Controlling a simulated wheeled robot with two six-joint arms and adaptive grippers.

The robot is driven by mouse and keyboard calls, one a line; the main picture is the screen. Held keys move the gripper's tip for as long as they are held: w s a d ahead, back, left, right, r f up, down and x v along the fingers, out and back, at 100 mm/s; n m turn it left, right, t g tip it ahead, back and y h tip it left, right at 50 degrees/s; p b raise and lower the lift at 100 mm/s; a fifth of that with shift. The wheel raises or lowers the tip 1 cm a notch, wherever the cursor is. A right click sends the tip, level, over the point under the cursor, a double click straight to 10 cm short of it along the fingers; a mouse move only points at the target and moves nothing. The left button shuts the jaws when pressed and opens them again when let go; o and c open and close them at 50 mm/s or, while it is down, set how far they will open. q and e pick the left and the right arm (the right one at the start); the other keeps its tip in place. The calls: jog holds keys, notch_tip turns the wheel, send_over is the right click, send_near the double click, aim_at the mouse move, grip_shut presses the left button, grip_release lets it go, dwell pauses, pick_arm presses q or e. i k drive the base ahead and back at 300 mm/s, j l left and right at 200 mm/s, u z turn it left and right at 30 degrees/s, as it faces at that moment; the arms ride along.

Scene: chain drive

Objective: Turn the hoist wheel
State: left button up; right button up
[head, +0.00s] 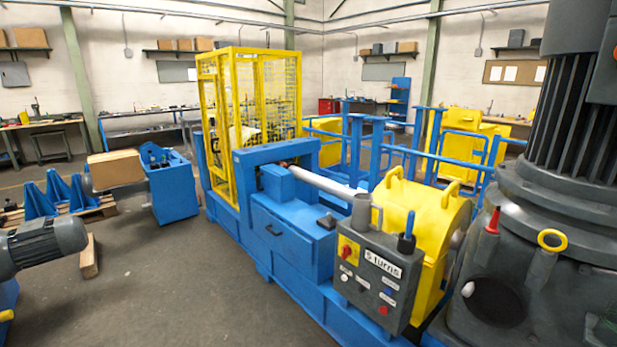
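No wheel that I can clearly identify as the hoist wheel shows in the head view. A grey control box (370,278) carries a label (382,264) that seems to read "5 turns", with a red knob on a yellow plate and several small buttons. A grey mug (361,213) and a blue-handled tool (407,236) stand on top of the box. A small yellow ring (552,239) sits on the large grey machine (490,270) at the right; I cannot tell whether it turns. Neither of my grippers is in view.
A long blue machine (292,240) with a pale shaft (325,183), a yellow cage (250,100) and a yellow cover (425,207) fills the middle. A grey motor (45,243) is at the left edge. The floor (160,275) left of the machine is mostly clear.

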aim_at(491, 299)
jog(key=z, duration=2.95)
jog(key=i+l+u, duration=0.1)
jog(key=l, duration=0.25)
jog(key=i+l+u, duration=0.1)
jog(key=i+l, duration=0.2)
jog(key=i+l+u, duration=0.1)
jog(key=l, duration=0.4)
jog(key=i+u, duration=0.1)
jog(key=u, duration=1.8)
